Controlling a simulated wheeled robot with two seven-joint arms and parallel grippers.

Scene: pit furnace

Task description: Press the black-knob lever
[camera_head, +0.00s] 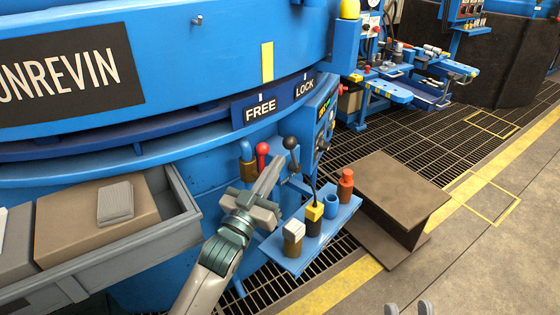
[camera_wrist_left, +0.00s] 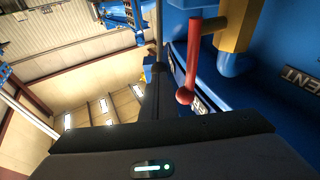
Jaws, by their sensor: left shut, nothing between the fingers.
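The black-knob lever (camera_head: 290,143) stands on the blue furnace body, right of a red-knob lever (camera_head: 262,149), below the FREE and LOCK labels. My left gripper (camera_head: 275,163) is shut and empty; its fingers point up between the two knobs, just below and left of the black one. I cannot tell whether it touches the lever. In the left wrist view the red-knob lever (camera_wrist_left: 186,94) hangs at upper middle; a dark bar with a round end stands left of it, and I cannot tell whether it is the black lever. My right gripper (camera_head: 408,308) shows only two separated fingertips at the bottom edge.
A blue shelf (camera_head: 285,262) with small containers sits right of my left arm. A grey tray (camera_head: 130,255) with boxes is at left. A brown metal stand (camera_head: 400,185) is on the grated floor. A control panel (camera_head: 325,120) is right of the levers.

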